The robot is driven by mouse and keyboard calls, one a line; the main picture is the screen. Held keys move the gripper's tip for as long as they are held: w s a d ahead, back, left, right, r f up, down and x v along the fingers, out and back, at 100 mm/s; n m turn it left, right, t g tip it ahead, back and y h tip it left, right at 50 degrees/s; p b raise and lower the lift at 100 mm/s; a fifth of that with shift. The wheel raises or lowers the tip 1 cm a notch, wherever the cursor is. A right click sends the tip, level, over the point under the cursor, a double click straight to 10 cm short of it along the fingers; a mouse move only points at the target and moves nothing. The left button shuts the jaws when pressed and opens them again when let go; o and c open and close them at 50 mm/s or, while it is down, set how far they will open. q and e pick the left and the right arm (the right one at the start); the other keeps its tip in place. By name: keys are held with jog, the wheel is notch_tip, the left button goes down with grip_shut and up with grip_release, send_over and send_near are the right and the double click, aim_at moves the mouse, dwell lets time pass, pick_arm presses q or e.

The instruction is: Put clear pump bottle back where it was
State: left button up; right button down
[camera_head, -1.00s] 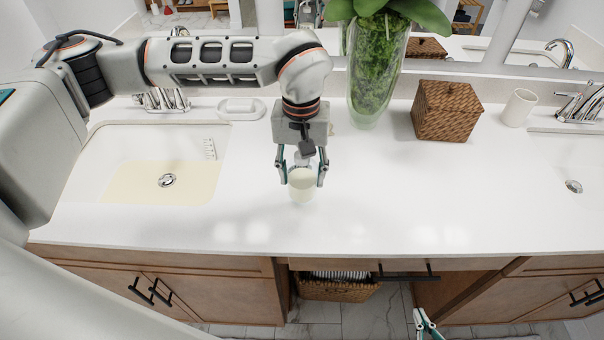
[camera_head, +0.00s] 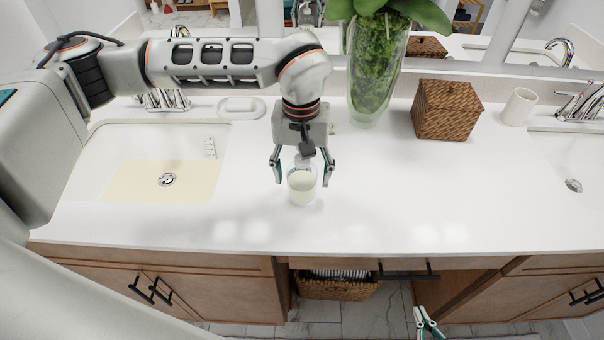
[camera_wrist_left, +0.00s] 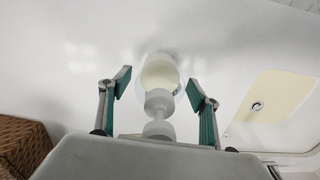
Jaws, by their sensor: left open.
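The clear pump bottle (camera_head: 302,186) holds a pale cream liquid and stands upright on the white counter, right of the left sink. It also shows in the left wrist view (camera_wrist_left: 160,75), with its white pump toward me. My left gripper (camera_head: 302,180) is open, its fingers on either side of the bottle with visible gaps. In the left wrist view my left gripper (camera_wrist_left: 160,87) shows both fingers apart from the bottle. My right gripper (camera_head: 427,325) shows only partly at the bottom edge, below the counter front; its jaw opening is unclear.
A glass vase with a plant (camera_head: 376,75) and a woven box (camera_head: 446,110) stand behind to the right. A white cup (camera_head: 519,107) is further right. The left sink (camera_head: 90,185) and a soap dish (camera_head: 241,107) are left. Counter in front and right of the bottle is clear.

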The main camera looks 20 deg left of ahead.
pick_arm(q)
notch_tip(320, 180, up, 12)
jog(key=shift+f+b, duration=0.2)
jog(key=shift+b, duration=0.25)
dwell(0.4)
